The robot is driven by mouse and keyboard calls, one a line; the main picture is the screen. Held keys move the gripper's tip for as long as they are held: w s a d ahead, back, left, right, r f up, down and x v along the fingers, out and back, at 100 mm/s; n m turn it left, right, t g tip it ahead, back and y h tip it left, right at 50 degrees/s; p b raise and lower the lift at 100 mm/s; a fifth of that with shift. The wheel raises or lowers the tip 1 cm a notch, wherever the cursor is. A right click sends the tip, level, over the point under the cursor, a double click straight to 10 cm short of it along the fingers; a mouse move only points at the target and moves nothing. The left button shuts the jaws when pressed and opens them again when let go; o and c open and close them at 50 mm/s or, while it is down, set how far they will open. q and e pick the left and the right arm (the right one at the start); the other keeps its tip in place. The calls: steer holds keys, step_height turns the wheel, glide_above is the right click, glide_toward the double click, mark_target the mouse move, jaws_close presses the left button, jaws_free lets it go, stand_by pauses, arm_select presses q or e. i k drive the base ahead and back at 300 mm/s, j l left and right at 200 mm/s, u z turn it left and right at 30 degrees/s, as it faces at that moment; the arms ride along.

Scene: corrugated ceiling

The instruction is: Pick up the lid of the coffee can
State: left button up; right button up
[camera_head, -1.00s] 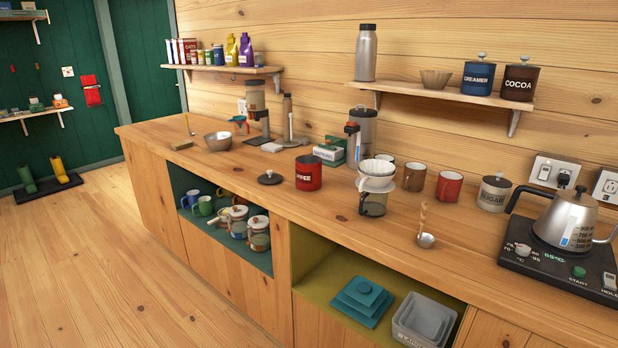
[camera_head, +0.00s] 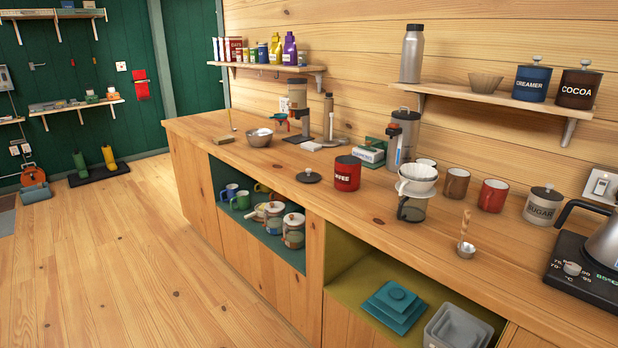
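Neither of my grippers shows in the head view.
The wooden counter (camera_head: 250,163) has clear room in front of the lid and to its left. A white dripper (camera_head: 417,180) on a glass server stands right of the can. A metal bowl (camera_head: 259,138) and a grinder (camera_head: 298,106) stand farther back. Open shelves with mugs lie below.

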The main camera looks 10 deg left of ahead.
mark_target(308, 176)
steer(key=i+j+z, duration=0.1)
steer(key=z, duration=0.7)
steer(key=j+z, duration=0.3)
steer(key=j, duration=0.2)
steer(key=j+z, duration=0.35)
steer(key=j, duration=0.15)
steer(key=j+z, duration=0.15)
steer(key=j, duration=0.8)
steer(key=k+j+z, duration=0.15)
steer(key=j, duration=0.8)
steer(key=i, duration=0.05)
